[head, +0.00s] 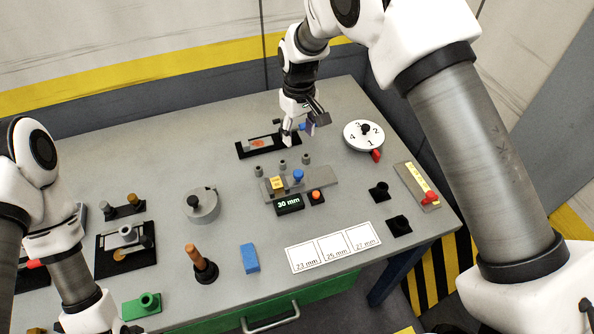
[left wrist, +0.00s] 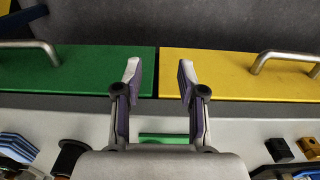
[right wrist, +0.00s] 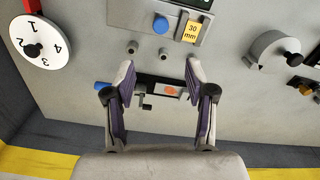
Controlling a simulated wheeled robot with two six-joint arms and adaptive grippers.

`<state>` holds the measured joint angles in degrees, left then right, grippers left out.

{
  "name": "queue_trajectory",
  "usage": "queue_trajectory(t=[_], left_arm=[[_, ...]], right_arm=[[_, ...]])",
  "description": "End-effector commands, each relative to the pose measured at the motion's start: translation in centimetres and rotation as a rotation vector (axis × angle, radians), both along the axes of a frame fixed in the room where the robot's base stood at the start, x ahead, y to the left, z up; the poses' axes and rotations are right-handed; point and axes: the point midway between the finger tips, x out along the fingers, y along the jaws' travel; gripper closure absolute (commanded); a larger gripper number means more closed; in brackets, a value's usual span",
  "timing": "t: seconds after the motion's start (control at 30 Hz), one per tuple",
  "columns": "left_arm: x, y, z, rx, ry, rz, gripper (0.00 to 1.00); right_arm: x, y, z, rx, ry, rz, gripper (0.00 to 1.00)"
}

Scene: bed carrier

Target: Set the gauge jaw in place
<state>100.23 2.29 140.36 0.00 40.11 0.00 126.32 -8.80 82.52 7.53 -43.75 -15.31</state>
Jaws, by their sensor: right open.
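The gauge is a grey rail (head: 324,180) with a yellow block (head: 277,183) and a blue knob (head: 298,175). I cannot tell for sure which part is the jaw. The yellow block reads 30 mm in the right wrist view (right wrist: 190,32). A small display (head: 289,204) in front also reads 30 mm. My right gripper (right wrist: 160,72) is open and empty, over a long black fixture (head: 248,150) with an orange spot, behind the rail. Its fingers hide part of that fixture. My left gripper (left wrist: 160,68) is open and empty, above the table's front edge.
A numbered white dial (head: 363,134) stands right of my right gripper. Several small grey pegs (head: 282,167) stand behind the rail. An orange button (head: 316,197), a white card marked 23, 25 and 27 mm (head: 333,247) and a blue block (head: 250,258) lie in front.

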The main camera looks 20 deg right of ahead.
Motion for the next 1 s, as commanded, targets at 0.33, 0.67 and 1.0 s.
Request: queue_trajectory(t=[0.33,0.67,1.0], left_arm=[[0.0,0.0,-6.8,0.0,0.0,0.0,0.6],[0.0,0.0,-5.6,0.0,-0.001,0.0,0.6],[0.0,0.0,-4.6,0.0,-0.001,0.0,0.6]], right_arm=[[0.0,0.0,-6.8,0.0,0.0,0.0,0.45],[-0.2,0.0,-10.0,0.0,0.004,0.0,0.45],[-0.1,0.0,-14.6,0.0,-0.001,-0.001,0.45]])
